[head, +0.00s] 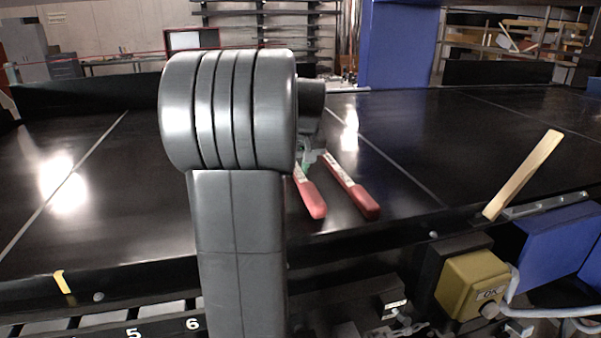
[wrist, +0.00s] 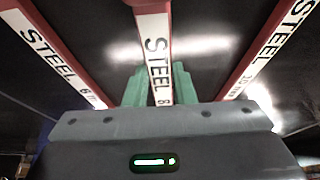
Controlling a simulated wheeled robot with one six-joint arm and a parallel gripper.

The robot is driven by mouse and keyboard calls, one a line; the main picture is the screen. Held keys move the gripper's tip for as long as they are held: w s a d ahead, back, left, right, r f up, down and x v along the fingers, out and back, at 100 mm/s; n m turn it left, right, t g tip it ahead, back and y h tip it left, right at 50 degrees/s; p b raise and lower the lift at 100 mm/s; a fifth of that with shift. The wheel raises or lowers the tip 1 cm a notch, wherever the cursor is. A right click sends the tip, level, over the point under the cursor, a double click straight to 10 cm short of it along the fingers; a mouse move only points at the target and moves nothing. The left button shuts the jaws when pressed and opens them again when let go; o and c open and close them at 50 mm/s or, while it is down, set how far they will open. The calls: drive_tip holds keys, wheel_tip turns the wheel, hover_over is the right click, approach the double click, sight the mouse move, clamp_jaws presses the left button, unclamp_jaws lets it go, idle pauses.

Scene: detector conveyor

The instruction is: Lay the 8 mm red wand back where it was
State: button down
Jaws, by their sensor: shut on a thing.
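In the wrist view the 8 mm red wand (wrist: 155,45), with a white label reading STEEL 8, runs between the green fingers of my gripper (wrist: 158,88). My gripper is shut on it. A wand marked 6 (wrist: 58,55) lies to its left and a wand marked 10 (wrist: 268,50) to its right, both outside the fingers. In the head view two red handles show on the black belt side, a nearer-left one (head: 312,197) beside the green fingertips and a right one (head: 352,186). My arm hides the rest. I cannot tell how high the held wand is.
The wide black conveyor belt (head: 400,130) has bare room to the right and left. A wooden stick (head: 523,175) leans up at its right front edge. A yellow box marked OK (head: 473,281) and a blue box (head: 560,245) stand in front at right.

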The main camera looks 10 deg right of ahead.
drive_tip(key=shift+f, duration=1)
drive_tip(key=shift+f, duration=0.15)
drive_tip(key=c, duration=1.2)
unclamp_jaws()
drive_tip(key=shift+a, duration=0.1)
drive_tip(key=v, duration=1.2)
drive_tip(key=shift+r+b, duration=0.25)
drive_tip(key=shift+b, duration=0.2)
